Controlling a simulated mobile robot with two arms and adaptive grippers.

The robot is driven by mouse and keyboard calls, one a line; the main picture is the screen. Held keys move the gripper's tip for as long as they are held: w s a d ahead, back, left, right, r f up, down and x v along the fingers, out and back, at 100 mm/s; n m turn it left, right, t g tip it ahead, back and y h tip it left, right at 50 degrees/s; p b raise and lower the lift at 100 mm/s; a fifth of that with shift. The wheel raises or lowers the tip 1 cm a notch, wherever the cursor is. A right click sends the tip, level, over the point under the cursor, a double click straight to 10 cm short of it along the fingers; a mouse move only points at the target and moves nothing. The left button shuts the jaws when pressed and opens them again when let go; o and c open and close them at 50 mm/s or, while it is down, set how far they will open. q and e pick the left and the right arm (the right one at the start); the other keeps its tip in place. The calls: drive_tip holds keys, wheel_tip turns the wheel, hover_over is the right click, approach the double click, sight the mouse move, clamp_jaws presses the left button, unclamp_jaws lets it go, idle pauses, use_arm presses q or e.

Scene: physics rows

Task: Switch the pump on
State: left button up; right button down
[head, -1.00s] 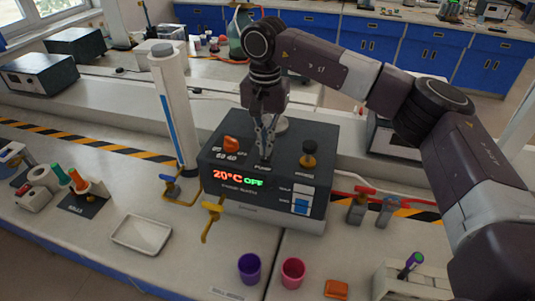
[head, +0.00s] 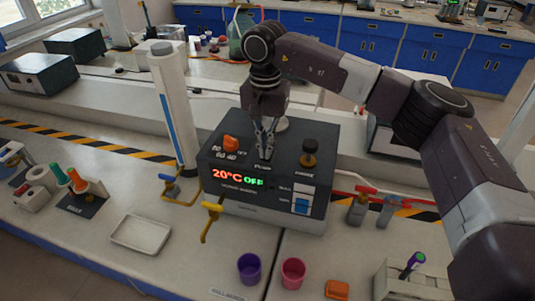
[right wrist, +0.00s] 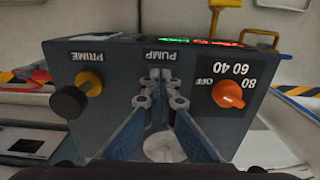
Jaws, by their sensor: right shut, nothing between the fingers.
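The dark bath unit (head: 232,198) stands on the bench, and its front display (head: 238,178) reads 20°C in red and OFF in green. My right gripper (head: 265,154) points down at the unit's top, just behind the PUMP label. In the right wrist view the closed fingertips (right wrist: 161,88) are right by the upside-down PUMP label (right wrist: 162,56). The pump switch itself is hidden by the fingers; I cannot tell whether they touch it. An orange dial (right wrist: 229,94) with OFF, 40, 60 and 80 marks is on one side, and the PRIME knob (right wrist: 70,102) on the other. My left gripper is out of view.
Rocker switches (head: 301,205) are on the unit's front right. A yellow-handled tap (head: 212,209) sticks out in front. A tall white column (head: 174,115) stands at left. A white tray (head: 141,234), a purple cup (head: 249,267) and a pink cup (head: 293,273) are in front.

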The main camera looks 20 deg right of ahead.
drive_tip(key=shift+f+b, duration=0.3)
drive_tip(key=shift+f, duration=0.2)
drive_tip(key=shift+r, duration=0.1)
drive_tip(key=shift+r+p, duration=2.25)
drive_tip(key=shift+r, duration=1.25)
drive_tip(key=shift+f, duration=0.1)
